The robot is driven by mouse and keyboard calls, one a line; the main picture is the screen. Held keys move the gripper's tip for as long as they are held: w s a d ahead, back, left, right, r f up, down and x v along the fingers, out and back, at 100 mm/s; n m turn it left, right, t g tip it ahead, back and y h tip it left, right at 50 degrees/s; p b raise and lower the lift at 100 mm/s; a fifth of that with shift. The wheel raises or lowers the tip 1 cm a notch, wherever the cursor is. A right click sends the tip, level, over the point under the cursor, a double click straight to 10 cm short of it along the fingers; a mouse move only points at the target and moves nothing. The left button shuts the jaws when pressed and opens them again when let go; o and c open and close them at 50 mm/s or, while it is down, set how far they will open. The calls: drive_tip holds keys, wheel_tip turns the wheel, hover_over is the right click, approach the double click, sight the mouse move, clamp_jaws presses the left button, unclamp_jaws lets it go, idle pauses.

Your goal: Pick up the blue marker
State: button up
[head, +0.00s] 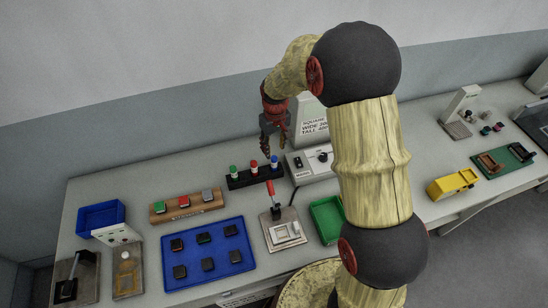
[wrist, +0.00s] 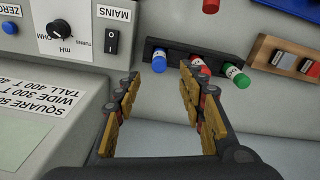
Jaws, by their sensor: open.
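The blue marker (head: 274,161) stands at the right end of a black rack (head: 240,181), beside a red-capped marker (head: 254,165) and a green-capped one (head: 234,171). In the wrist view the blue marker (wrist: 159,62) shows its blue cap and white body, just beyond and between my fingertips. My gripper (head: 267,152) hangs above the rack's right end, pointing down. In the wrist view my gripper (wrist: 160,77) is open with nothing between its fingers. The red marker (wrist: 199,68) appears close beside the right fingertip.
A grey-white meter box (head: 311,166) with a tall labelled panel (head: 312,126) stands right of the rack. A wooden button block (head: 186,206) is to the left. A blue tray (head: 207,282), a small press (head: 284,233) and a green bin (head: 327,220) lie in front.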

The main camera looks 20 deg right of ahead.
sight(274, 163)
drive_tip(key=f, duration=0.3)
drive_tip(key=w+f+p, duration=0.1)
drive_tip(key=f, duration=0.1)
drive_tip(key=shift+f, duration=0.1)
drive_tip(key=shift+s+f, duration=0.2)
drive_tip(key=shift+f, duration=2.85)
drive_tip(key=c, duration=0.3)
clamp_jaws()
